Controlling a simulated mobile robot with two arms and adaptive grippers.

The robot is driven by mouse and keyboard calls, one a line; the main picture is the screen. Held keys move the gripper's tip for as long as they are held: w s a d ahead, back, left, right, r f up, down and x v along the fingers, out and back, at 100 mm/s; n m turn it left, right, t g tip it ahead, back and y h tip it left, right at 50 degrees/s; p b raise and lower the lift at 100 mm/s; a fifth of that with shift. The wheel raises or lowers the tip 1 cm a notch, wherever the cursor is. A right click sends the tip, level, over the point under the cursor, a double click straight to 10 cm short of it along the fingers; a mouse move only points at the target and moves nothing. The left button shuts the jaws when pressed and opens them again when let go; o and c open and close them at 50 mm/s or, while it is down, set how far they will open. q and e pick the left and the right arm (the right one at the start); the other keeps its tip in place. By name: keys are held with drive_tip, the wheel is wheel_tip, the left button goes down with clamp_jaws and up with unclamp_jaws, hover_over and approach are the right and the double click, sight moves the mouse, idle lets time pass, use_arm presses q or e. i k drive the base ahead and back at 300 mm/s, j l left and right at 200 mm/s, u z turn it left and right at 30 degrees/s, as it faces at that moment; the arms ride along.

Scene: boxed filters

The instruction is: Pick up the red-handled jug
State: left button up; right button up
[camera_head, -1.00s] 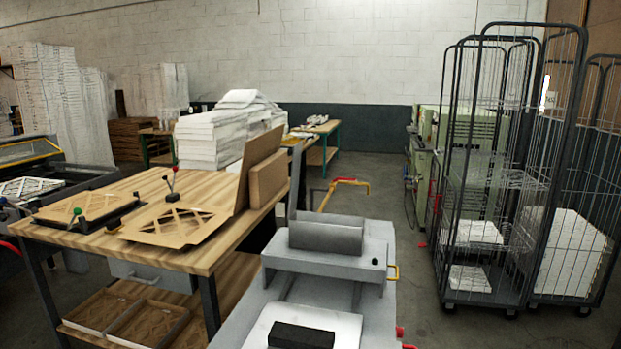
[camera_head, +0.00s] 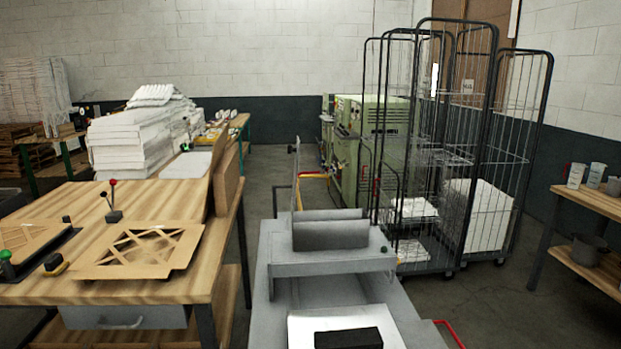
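On the wooden bench at the right edge stand several small pale vessels. The leftmost one, a whitish jug (camera_head: 575,176), shows a bit of red at its left side that looks like a handle. It is small and far off, so details are unclear. A similar pale cup (camera_head: 597,175) stands just right of it. Neither of my grippers is in view.
A grey machine (camera_head: 330,262) with a roller stands directly in front. A wooden worktable (camera_head: 185,195) with cardboard frames is at left. Wire roll cages (camera_head: 480,150) stand between machine and bench. Grey floor (camera_head: 490,300) is clear before the bench (camera_head: 590,203).

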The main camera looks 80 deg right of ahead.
sight(577, 169)
drive_tip(key=i+z, duration=0.15)
drive_tip(key=z, duration=0.35)
drive_tip(key=i+z, duration=0.2)
drive_tip(key=z, duration=0.25)
drive_tip(key=i+j+z, duration=0.1)
drive_tip(key=z, duration=0.4)
drive_tip(key=i+z, duration=0.15)
drive_tip(key=z, duration=0.25)
drive_tip(key=i+z, duration=0.15)
drive_tip(key=z, duration=0.2)
drive_tip(key=i+j+z, duration=0.1)
drive_tip(key=z, duration=0.3)
drive_tip(key=i+j+z, duration=0.15)
drive_tip(key=z, duration=1.6)
drive_tip(key=i+j, duration=0.05)
